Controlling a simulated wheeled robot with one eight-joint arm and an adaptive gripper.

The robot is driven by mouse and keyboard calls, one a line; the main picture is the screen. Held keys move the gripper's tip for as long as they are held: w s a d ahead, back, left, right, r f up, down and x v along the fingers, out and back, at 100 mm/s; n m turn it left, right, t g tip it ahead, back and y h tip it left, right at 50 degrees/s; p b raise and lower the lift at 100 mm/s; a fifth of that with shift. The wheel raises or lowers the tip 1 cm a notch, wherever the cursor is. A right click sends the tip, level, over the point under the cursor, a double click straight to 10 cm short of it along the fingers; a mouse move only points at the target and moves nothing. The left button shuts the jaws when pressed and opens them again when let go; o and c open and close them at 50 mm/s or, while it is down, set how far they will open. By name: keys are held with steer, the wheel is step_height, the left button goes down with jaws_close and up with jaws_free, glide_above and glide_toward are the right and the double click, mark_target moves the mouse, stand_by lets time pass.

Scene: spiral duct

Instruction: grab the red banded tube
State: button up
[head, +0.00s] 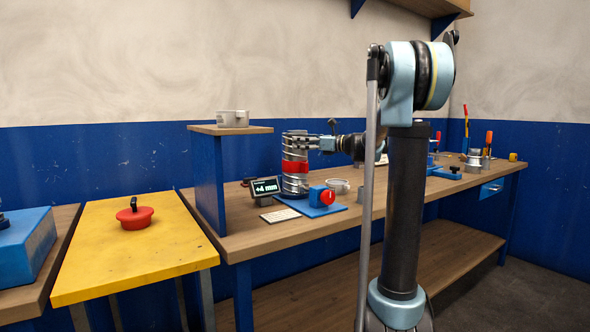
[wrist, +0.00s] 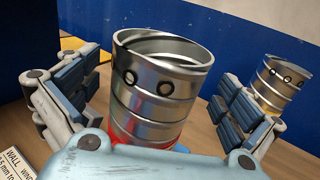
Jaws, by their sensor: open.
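The red banded tube (head: 295,182) is a silver ribbed duct with a red band around its middle. It stands upright on the workbench in the head view. My gripper (head: 322,143) is at its upper right side, above the red band. My gripper's (wrist: 156,84) padded fingers are open, one on each side of the tube. Gaps show between the pads and the tube wall.
A +4 mm display (head: 265,187) and a blue box with a red knob (head: 322,196) stand close in front of the tube. A raised shelf (head: 208,165) is left of it. Another silver cylinder (wrist: 277,86) shows beyond the right finger. A yellow table (head: 150,255) stands left.

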steer(key=x, duration=0.2)
steer(key=shift+w+a, duration=0.15)
steer(key=shift+a, duration=0.2)
steer(key=c, duration=1.8)
steer(key=shift+r, duration=0.1)
steer(key=shift+c, duration=0.2)
